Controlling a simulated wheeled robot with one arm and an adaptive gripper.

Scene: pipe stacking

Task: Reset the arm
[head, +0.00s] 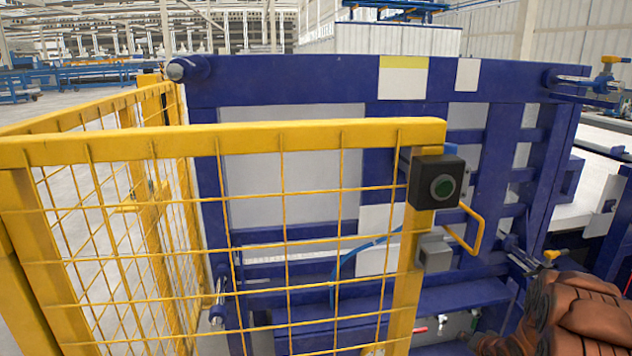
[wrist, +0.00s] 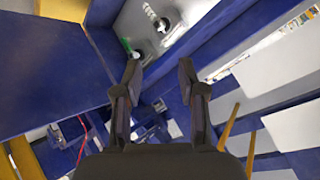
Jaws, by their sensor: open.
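My gripper (wrist: 159,76) shows in the wrist view with its two dark fingers spread apart. Nothing is held between the fingertips. Behind the fingers is a blue metal structure (wrist: 50,65), and I cannot tell how far it is from them. A light grey panel with a dark round fitting (wrist: 161,25) lies beyond the fingertips at the top. I cannot make out my gripper in the head view. No pipe can be clearly made out in either view.
Open floor (head: 90,225) shows through the mesh at left.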

